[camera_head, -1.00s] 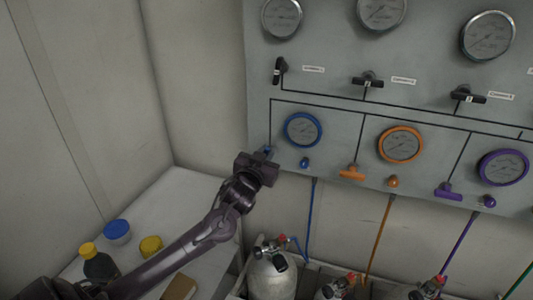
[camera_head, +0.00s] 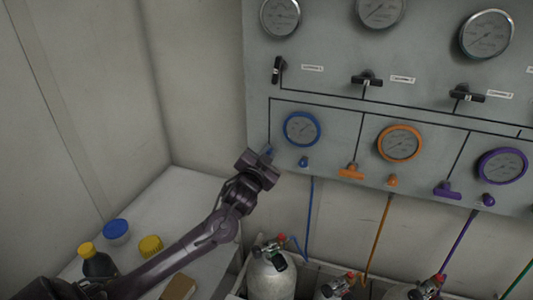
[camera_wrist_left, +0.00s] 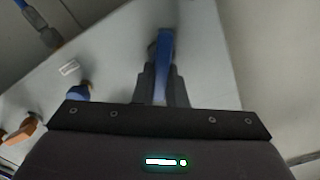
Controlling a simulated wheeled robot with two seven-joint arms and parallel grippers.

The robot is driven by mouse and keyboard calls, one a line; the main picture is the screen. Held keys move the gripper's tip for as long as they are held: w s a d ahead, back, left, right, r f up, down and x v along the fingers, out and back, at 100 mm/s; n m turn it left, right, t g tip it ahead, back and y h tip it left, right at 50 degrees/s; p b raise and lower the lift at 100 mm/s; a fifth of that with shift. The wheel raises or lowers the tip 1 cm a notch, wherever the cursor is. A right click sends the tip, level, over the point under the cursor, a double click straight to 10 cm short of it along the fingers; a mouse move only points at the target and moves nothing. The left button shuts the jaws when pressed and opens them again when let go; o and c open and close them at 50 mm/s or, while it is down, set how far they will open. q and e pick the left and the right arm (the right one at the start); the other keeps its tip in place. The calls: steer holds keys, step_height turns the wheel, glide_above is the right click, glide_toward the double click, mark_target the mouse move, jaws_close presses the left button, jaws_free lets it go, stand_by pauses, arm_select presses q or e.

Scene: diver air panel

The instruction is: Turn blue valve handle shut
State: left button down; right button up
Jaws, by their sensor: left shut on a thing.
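The blue valve handle (camera_wrist_left: 165,55) stands out between my fingers in the left wrist view. In the head view only a small blue bit of it (camera_head: 268,150) shows past my gripper, below the left end of the panel's black line. My left gripper (camera_wrist_left: 162,88) is shut on the handle, with a dark finger on each side of it. In the head view the gripper (camera_head: 264,158) is at the panel's lower left edge and hides most of the handle and its mount. My right gripper is not in view.
The grey panel (camera_head: 330,95) carries a blue-rimmed gauge (camera_head: 301,129), a blue knob (camera_head: 304,162), an orange handle (camera_head: 351,171) and a purple handle (camera_head: 447,190). Gas cylinders (camera_head: 271,276) stand below. A white counter (camera_head: 185,195) with bottles is at left.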

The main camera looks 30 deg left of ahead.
arm_select(q)
steer(key=m, duration=0.5)
steer(key=shift+w+d+f+m, duration=0.1)
steer(key=shift+d+f+m, duration=0.15)
steer(key=shift+f+m, duration=0.1)
steer(key=m, duration=0.2)
steer(key=m+b, duration=0.1)
steer(key=m, duration=0.2)
steer(key=shift+d+f+m, duration=0.15)
steer(key=shift+f+m, duration=0.1)
steer(key=shift+f, duration=0.15)
steer(key=shift+m, duration=0.3)
steer(key=c, duration=1.5)
jaws_free()
